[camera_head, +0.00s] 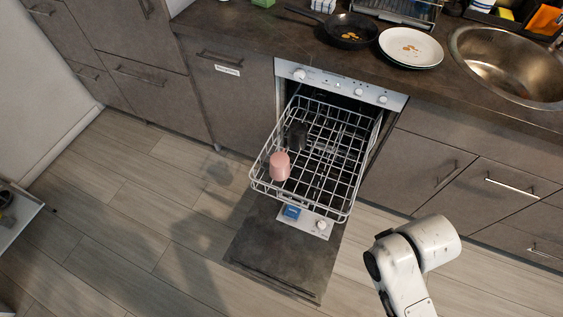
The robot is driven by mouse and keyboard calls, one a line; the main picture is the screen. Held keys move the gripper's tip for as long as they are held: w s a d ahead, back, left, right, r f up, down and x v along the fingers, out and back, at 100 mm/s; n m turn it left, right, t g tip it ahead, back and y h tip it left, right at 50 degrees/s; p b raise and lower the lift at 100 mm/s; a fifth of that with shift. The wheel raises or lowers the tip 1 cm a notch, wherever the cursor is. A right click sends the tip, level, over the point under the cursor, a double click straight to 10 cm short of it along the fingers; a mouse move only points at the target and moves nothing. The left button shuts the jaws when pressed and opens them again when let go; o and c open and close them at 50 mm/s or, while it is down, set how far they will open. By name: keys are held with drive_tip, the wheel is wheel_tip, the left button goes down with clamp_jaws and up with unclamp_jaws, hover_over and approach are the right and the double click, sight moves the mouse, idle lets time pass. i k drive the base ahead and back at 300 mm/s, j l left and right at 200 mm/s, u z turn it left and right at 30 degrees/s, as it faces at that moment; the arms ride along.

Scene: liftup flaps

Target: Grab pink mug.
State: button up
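The pink mug (280,167) sits in the pulled-out dishwasher rack (337,208), near its front left corner. It looks upside down; its handle cannot be made out. A dark mug or cup (297,136) stands in the rack just behind it. My white arm shows at the lower right, to the right of the open dishwasher and apart from the rack and the pink mug. My gripper is not in view.
The open dishwasher door (285,250) extends low over the wooden floor. The counter (250,45) behind holds a black pan (347,28), a white plate (410,46) and a sink (515,65). A table corner (18,215) is at far left. Floor left of the door is clear.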

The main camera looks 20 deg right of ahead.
sight(280, 167)
drive_tip(key=i+l+u, duration=0.45)
drive_tip(key=l, duration=0.15)
drive_tip(key=i+l+u, duration=0.1)
drive_tip(key=l+u, duration=0.15)
drive_tip(key=i+l+u, duration=0.2)
drive_tip(key=l, duration=0.25)
drive_tip(key=l+u, duration=0.25)
drive_tip(key=l, duration=0.1)
